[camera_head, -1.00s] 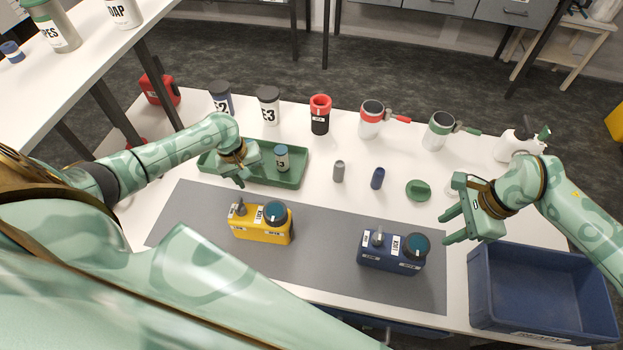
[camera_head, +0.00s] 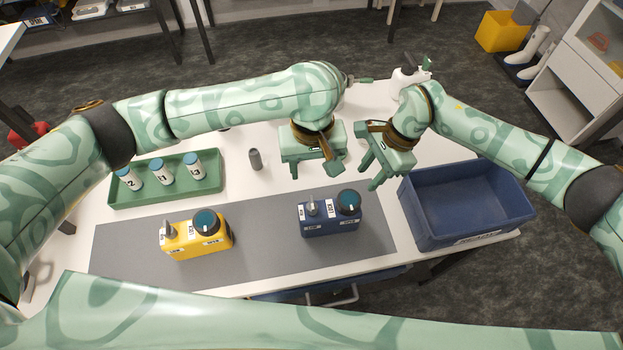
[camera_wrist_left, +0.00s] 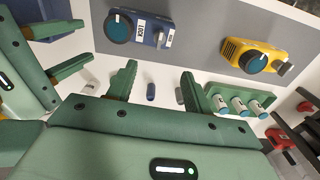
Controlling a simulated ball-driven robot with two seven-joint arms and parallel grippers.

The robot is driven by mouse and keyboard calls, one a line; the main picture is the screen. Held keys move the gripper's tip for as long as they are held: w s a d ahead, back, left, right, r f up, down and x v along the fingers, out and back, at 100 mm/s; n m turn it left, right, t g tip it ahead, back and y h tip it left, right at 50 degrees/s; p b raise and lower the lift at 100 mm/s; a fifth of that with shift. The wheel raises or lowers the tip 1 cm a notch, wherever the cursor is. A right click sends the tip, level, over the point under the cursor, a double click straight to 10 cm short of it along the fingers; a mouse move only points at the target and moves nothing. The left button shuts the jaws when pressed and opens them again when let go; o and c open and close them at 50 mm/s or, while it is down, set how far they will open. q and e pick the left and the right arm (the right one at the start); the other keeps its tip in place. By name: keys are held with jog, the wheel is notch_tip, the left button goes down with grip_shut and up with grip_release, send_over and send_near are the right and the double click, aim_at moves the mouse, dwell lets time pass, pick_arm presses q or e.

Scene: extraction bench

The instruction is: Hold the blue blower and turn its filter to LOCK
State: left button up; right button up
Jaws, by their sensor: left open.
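The blue blower (camera_head: 328,219) stands upright on the grey mat, with a grey nozzle and a teal round filter (camera_head: 348,201). In the left wrist view the blower (camera_wrist_left: 155,30) shows a LOCK label beside its filter (camera_wrist_left: 118,27); the filter's white mark points towards the top of that picture, not at LOCK. My left gripper (camera_head: 313,172) is open and empty, above the bench behind the blower and not touching it. My right gripper (camera_head: 371,172) is open and empty, close beside the left one, behind and right of the blower.
A yellow blower (camera_head: 198,236) stands left on the mat (camera_head: 265,225). A green tray (camera_head: 205,188) with three vials is behind it. A grey cylinder (camera_head: 256,159) stands near the tray. A blue bin (camera_head: 465,215) is at right. The two grippers have little room between them.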

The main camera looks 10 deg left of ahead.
aim_at(312, 202)
pick_arm(q)
notch_tip(312, 202, down, 16)
jog(key=shift+r, duration=0.25)
grip_shut()
dwell(0.9)
pick_arm(e)
jog(key=o, duration=0.8)
jog(key=shift+d, duration=0.1)
jog(key=shift+o, duration=0.4)
jog(key=m, duration=0.1)
jog(key=s+r+m+t, duration=0.1)
jog(key=m, duration=0.1)
jog(key=shift+d+y, duration=0.35)
jog(key=shift+y, duration=0.05)
jog(key=shift+m, duration=0.4)
jog(key=x, duration=1.2)
jog(key=shift+r, duration=0.1)
